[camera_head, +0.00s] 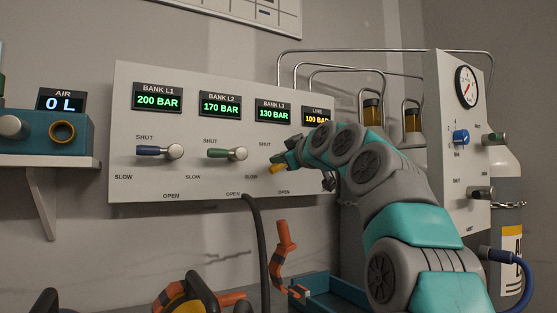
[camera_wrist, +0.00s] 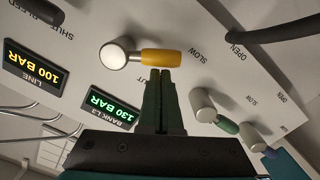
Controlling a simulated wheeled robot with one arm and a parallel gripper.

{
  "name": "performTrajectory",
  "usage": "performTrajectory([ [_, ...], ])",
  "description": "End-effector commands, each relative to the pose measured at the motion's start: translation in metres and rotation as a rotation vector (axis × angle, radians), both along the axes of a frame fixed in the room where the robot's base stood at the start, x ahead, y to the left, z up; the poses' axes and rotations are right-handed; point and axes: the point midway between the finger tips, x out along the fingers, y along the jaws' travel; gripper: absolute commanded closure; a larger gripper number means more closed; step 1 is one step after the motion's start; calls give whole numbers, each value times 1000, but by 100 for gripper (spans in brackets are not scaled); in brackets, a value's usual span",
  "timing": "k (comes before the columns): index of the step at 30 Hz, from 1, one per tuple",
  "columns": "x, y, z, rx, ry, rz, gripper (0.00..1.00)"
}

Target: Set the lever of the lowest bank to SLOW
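The wall panel (camera_head: 140,95) has bank displays L1 at 200 BAR, L2 at 170 BAR and L3 (camera_head: 273,114) at 130 BAR, the lowest bank reading. The L3 lever has a yellow handle (camera_head: 278,168), and in the wrist view its handle (camera_wrist: 161,57) points from its round hub toward the SLOW label (camera_wrist: 198,58). My gripper (camera_head: 286,160) is at this lever, and in the wrist view its fingertips (camera_wrist: 161,72) meet the handle's edge. The fingers look shut together, with nothing visible between them. The L3 hub is hidden behind my gripper in the head view.
The blue L1 lever (camera_head: 148,150) and green L2 lever (camera_head: 220,153) sit to the left, handles pointing left. The LINE display (camera_head: 316,115) reads 100 BAR. A dark hose (camera_head: 258,235) hangs below the panel. A gauge panel (camera_head: 450,130) stands at right.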

Motion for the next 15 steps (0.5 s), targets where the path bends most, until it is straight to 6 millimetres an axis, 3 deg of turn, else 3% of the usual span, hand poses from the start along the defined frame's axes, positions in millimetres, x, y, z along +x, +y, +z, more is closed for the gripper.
performTrajectory([
  [5, -10, 4, 14, -3, 0, -1, 100],
  [9, -28, 13, 39, -1, -3, -1, 100],
  [15, -53, -3, 33, 1, -1, 0, 100],
])
